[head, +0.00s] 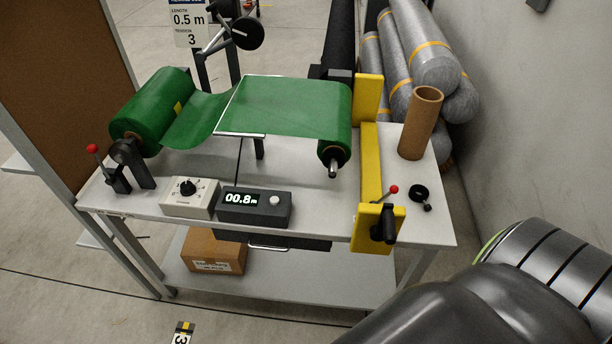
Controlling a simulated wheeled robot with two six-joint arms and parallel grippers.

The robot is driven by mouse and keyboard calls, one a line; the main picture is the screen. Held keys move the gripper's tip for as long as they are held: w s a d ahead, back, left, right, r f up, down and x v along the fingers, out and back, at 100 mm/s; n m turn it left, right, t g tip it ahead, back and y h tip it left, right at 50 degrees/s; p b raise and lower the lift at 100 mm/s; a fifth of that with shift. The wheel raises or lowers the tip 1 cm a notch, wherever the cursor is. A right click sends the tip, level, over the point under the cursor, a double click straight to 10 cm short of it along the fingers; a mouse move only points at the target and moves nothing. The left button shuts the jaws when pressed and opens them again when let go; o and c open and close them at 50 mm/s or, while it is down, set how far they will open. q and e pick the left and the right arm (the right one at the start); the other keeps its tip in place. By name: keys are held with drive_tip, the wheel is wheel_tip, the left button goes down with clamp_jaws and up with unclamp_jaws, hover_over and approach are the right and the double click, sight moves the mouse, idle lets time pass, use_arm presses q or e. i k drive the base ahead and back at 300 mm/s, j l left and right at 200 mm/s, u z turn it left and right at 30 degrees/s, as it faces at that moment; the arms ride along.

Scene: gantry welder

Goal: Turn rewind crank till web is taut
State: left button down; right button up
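The green web (200,118) runs from the left roll (152,106) over a thin metal frame (241,134) to the right roll (340,118). It dips in a slack sag between the left roll and the frame, and looks flat from the frame to the right roll. A bare shaft end (334,170) sticks out of the right roll. A black handle (386,225) sits on the front yellow plate; I cannot tell whether it is the rewind crank. A black ring with a small knob (420,194) lies on the table at right. Neither gripper is in view.
A counter box (254,206) reads 00.8 m beside a dial box (190,196). Red-knobbed levers stand at left (93,149) and right (393,190). A cardboard tube (419,123) stands upright at right. Grey rolls (424,48) lie behind. My arm fills the lower right.

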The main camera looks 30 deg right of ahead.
sight(385, 231)
drive_tip(key=z, duration=0.7)
